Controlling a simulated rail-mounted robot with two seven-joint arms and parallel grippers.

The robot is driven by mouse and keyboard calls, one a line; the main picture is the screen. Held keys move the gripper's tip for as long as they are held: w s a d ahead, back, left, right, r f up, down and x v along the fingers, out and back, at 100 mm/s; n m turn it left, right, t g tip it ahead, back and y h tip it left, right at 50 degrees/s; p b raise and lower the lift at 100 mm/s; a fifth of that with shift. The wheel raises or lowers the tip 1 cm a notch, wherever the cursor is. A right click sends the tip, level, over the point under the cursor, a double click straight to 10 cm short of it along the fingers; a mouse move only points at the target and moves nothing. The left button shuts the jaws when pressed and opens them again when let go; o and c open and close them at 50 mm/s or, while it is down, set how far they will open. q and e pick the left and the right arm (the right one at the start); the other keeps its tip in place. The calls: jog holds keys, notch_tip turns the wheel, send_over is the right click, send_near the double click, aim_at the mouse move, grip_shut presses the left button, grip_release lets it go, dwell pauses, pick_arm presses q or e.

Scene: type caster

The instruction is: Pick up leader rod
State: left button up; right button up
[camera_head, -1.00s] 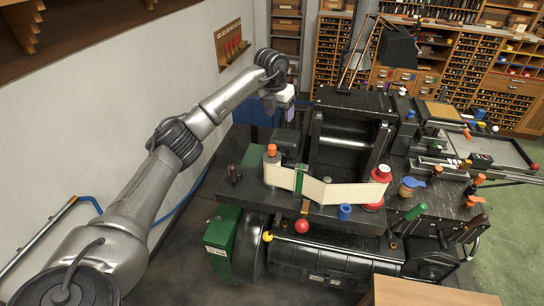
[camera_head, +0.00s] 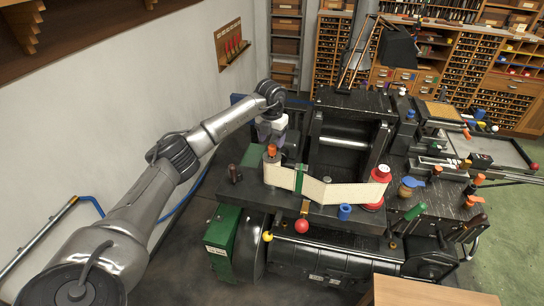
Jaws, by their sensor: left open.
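My left gripper (camera_head: 272,136) hangs open and empty at the left back of the type caster (camera_head: 318,212). It is just above and behind an orange-topped post (camera_head: 271,151) at the left end of a cream paper ribbon (camera_head: 325,190). A gap seems to remain between the fingers and the post. I cannot tell for certain which piece is the leader rod. My right gripper is not in view.
A dark knob (camera_head: 234,173) stands left of the ribbon. A tool board (camera_head: 230,45) hangs on the left wall. A wooden surface (camera_head: 430,292) is at the bottom right.

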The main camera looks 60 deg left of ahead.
aim_at(272, 146)
pick_arm(q)
jog(key=shift+d+f+p, duration=0.15)
jog(key=shift+f+p, duration=0.3)
jog(key=shift+f, duration=2)
jog(key=shift+c, duration=0.3)
jog(key=c, duration=0.9)
jog(key=shift+c, duration=0.2)
jog(key=shift+r, duration=0.1)
